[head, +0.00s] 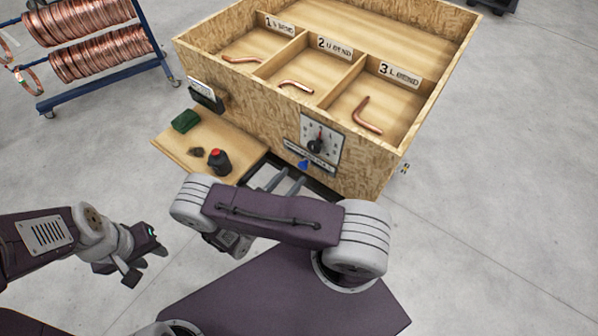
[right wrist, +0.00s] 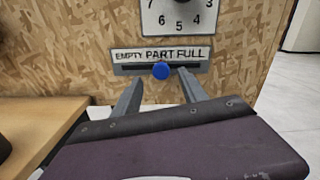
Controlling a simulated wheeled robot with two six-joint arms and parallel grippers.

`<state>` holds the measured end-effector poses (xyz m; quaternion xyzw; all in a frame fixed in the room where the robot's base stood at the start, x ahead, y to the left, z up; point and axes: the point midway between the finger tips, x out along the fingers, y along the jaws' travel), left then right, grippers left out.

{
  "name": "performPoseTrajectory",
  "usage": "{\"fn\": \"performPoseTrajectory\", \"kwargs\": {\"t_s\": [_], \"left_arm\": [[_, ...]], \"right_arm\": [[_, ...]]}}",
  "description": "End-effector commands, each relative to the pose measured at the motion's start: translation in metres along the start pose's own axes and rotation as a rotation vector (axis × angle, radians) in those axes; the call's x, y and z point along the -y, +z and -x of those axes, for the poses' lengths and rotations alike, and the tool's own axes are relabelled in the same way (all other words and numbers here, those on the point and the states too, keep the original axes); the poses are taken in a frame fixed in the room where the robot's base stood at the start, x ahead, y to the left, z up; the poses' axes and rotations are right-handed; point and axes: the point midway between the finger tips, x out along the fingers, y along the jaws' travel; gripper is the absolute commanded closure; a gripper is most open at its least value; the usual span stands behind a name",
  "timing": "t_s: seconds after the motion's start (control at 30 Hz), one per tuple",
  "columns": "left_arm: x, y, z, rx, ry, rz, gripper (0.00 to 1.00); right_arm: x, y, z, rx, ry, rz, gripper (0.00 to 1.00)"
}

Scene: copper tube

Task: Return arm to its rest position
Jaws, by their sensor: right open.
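My right arm reaches to the front of the wooden box in the head view. Its gripper (head: 285,181) is open, with two grey fingers apart. In the right wrist view the right gripper (right wrist: 159,82) points at the blue knob (right wrist: 161,70) of the slider panel. The knob shows between the fingertips, below the word PART; whether the fingers touch it I cannot tell. The blue knob (head: 303,164) also shows in the head view. My left gripper (head: 143,262) hangs at the lower left, over the floor, with nothing visible in it; its jaw opening is unclear.
The wooden box (head: 236,92) has labelled compartments with bent copper tubes. A dial (head: 320,138) is on its front. A copper coil rack (head: 103,83) stands at left. Floor at right is clear.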

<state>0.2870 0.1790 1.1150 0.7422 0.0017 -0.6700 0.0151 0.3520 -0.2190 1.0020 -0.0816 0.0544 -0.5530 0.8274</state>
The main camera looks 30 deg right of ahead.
Motion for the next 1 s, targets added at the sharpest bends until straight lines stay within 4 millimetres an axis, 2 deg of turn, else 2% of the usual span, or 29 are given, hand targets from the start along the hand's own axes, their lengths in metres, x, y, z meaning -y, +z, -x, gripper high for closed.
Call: {"fn": "performPoseTrajectory", "kwargs": {"t_s": [0.03, 0.2, 0.77, 0.87, 1.0], "left_arm": [[0.0, 0.001, -0.008, 0.0, 0.0, 0.0, 0.64], [0.0, 0.001, -0.013, 0.0, 0.0, 0.0, 0.64], [0.0, 0.001, -0.012, 0.0, 0.0, 0.0, 0.64], [0.0, 0.002, -0.017, 0.0, 0.0, 0.0, 0.64], [0.001, 0.003, -0.032, 0.0, 0.0, 0.0, 0.64]], "right_arm": [[-0.002, -0.004, 0.009, -0.001, 0.005, -0.002, 0.5], [0.0, -0.001, 0.026, 0.0, 0.0, 0.0, 0.5], [0.001, 0.0, 0.027, -0.006, -0.008, -0.002, 0.5], [0.014, 0.001, 0.02, -0.094, -0.107, -0.053, 0.5], [0.06, -0.005, 0.017, -0.409, -0.457, -0.275, 0.5]]}}
